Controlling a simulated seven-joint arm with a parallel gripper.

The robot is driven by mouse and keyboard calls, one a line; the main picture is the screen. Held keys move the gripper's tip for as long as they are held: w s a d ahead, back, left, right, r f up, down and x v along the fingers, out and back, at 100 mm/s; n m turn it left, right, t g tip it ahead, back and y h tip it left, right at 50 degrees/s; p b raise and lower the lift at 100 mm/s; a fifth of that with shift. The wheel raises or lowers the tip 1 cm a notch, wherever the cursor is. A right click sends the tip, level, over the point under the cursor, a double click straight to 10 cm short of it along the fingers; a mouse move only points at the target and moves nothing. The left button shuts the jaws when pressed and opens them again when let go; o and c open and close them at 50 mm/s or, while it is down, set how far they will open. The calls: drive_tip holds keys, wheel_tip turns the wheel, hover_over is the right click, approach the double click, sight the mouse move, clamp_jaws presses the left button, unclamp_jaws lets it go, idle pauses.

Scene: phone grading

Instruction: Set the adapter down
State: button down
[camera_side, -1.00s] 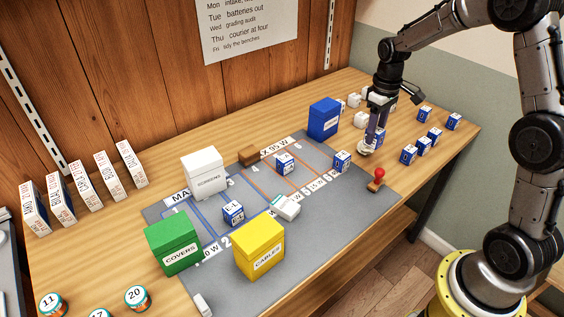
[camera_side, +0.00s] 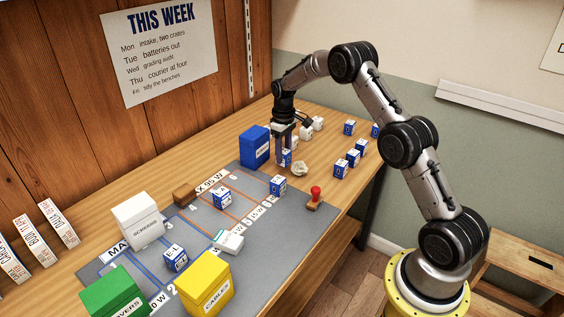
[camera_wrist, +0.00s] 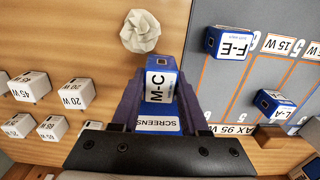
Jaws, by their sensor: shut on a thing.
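My gripper (camera_wrist: 160,75) is shut on a blue and white adapter (camera_wrist: 158,84) whose label reads M-C. In the side view my gripper (camera_side: 285,153) points down between the blue box and the crumpled paper ball, with the adapter (camera_side: 287,158) low between its fingers. I cannot tell whether the adapter's underside touches the table. The grey mat (camera_side: 255,215) lies in front, with its marked wattage lanes. Adapters F-E (camera_wrist: 232,43) and L-A (camera_wrist: 272,104) stand on the mat, apart from my gripper.
A crumpled paper ball (camera_side: 299,169) lies close beside my gripper. The blue box (camera_side: 254,148) stands close on the other side. White adapters (camera_wrist: 75,95) stand behind on the wood; several blue ones (camera_side: 347,165) stand to the right. A red-handled stamp (camera_side: 315,196) stands by the mat's edge.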

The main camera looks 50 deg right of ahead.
drive_tip(key=shift+w+d+f, duration=0.15)
drive_tip(key=shift+w+f, duration=0.1)
drive_tip(key=shift+f, duration=0.15)
drive_tip(key=shift+w+f, duration=0.1)
drive_tip(key=shift+f, duration=1.5)
drive_tip(key=shift+f, duration=0.1)
drive_tip(key=shift+c, duration=2.1)
unclamp_jaws()
